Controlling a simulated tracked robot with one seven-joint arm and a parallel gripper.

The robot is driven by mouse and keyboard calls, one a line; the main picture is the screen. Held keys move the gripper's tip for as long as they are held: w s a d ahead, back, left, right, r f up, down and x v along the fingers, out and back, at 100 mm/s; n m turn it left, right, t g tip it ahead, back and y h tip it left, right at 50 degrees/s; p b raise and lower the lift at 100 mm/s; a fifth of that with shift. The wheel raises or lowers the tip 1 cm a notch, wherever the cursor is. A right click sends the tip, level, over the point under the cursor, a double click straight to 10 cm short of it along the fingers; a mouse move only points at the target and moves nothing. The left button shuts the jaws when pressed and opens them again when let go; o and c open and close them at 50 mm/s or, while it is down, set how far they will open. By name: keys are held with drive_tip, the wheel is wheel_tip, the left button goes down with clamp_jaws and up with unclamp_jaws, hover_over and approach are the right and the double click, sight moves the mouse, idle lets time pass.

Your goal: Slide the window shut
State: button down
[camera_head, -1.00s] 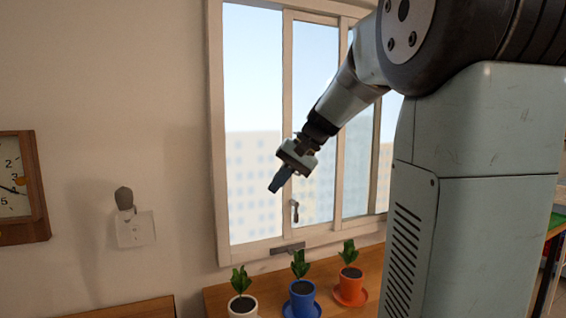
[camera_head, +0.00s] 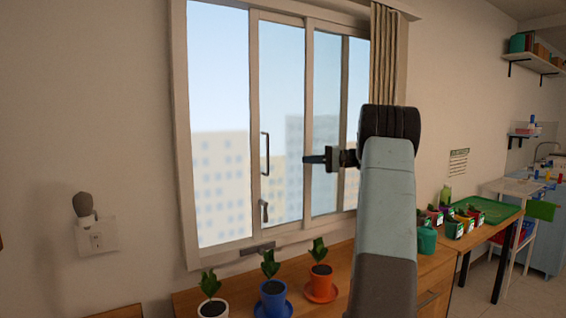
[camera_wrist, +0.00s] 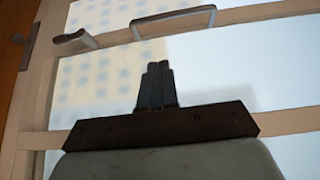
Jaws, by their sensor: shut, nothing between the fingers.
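The window (camera_head: 221,248) has a pale frame with sliding panes and stands in the wall ahead. Its left part is clear, with a sash stile to the right of it. A long vertical bar handle (camera_head: 265,153) is on that stile, with a small latch lever (camera_head: 264,210) below it. My gripper (camera_head: 308,159) is shut and empty, to the right of the bar handle and apart from it in the picture. In the wrist view my gripper (camera_wrist: 158,70) points towards the window, with the bar handle (camera_wrist: 172,17) and the latch lever (camera_wrist: 75,39) beyond its tips.
Potted plants in white (camera_head: 213,308), blue (camera_head: 273,298) and orange (camera_head: 320,284) pots stand on a wooden surface below the window. A curtain (camera_head: 384,55) hangs at its right. A wall fixture (camera_head: 97,235) is at left. A table with a green tray (camera_head: 490,210) is farther right.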

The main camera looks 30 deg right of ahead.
sight(279, 161)
drive_tip(key=shift+t, duration=0.3)
drive_tip(key=x, duration=0.9)
drive_tip(key=shift+w+d, duration=0.1)
drive_tip(key=shift+w, duration=0.1)
drive_tip(key=shift+s+a, duration=0.25)
drive_tip(key=shift+a, duration=0.6)
drive_tip(key=shift+s+a, duration=0.25)
drive_tip(key=shift+a, duration=0.6)
